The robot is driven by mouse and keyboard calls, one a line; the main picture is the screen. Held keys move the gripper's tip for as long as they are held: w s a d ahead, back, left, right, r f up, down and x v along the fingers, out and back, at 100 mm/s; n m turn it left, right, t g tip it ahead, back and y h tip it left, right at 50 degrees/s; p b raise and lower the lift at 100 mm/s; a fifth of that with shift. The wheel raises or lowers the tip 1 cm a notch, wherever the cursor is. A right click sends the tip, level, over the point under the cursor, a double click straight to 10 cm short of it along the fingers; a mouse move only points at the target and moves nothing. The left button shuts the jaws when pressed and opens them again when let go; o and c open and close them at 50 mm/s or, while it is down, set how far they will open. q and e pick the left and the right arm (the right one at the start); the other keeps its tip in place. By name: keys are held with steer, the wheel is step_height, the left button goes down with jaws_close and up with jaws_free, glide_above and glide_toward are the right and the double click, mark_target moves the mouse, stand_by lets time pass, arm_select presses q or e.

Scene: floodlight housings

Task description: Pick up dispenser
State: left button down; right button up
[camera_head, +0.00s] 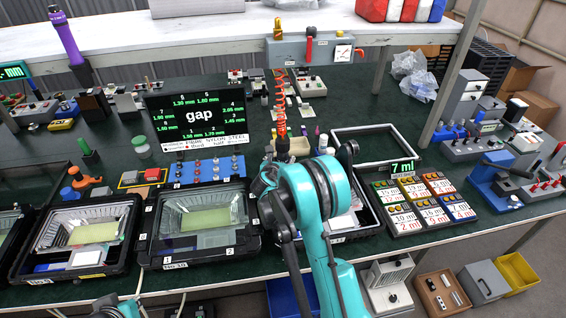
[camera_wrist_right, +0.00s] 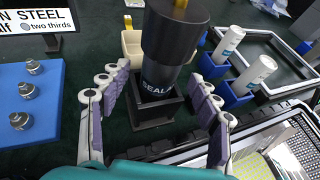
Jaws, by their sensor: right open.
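The dispenser (camera_wrist_right: 172,48) is a dark cylinder with pale lettering that begins "SEAL" and a yellow piece at its top. In the right wrist view it stands in a square black holder (camera_wrist_right: 152,112), and its top runs out of the picture. My right gripper (camera_wrist_right: 160,74) is open, with its jointed fingers on either side of the dispenser and holder. Whether they touch it is unclear. In the head view my right arm (camera_head: 318,190) hides most of this spot. Part of my left arm (camera_head: 122,308) shows at the bottom edge; its fingers cannot be made out.
A cream cup (camera_wrist_right: 132,46) stands behind the holder. Blue bins (camera_wrist_right: 238,92) with white bottles (camera_wrist_right: 253,75) are to the right. A blue board (camera_wrist_right: 45,85) with metal knobs is at left. An orange coiled hose (camera_head: 281,95) hangs above. Black trays (camera_head: 150,228) line the front.

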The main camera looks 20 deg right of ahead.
mark_target(283, 141)
steer(key=x, duration=0.3)
steer(key=shift+w+d+f+b, duration=0.1)
steer(key=shift+f+b, duration=0.1)
steer(key=shift+b, duration=0.2)
steer(key=shift+r, duration=0.1)
jaws_close()
steer(key=shift+r, duration=0.1)
step_height(283, 141, up, 10)
steer(key=p, duration=0.4)
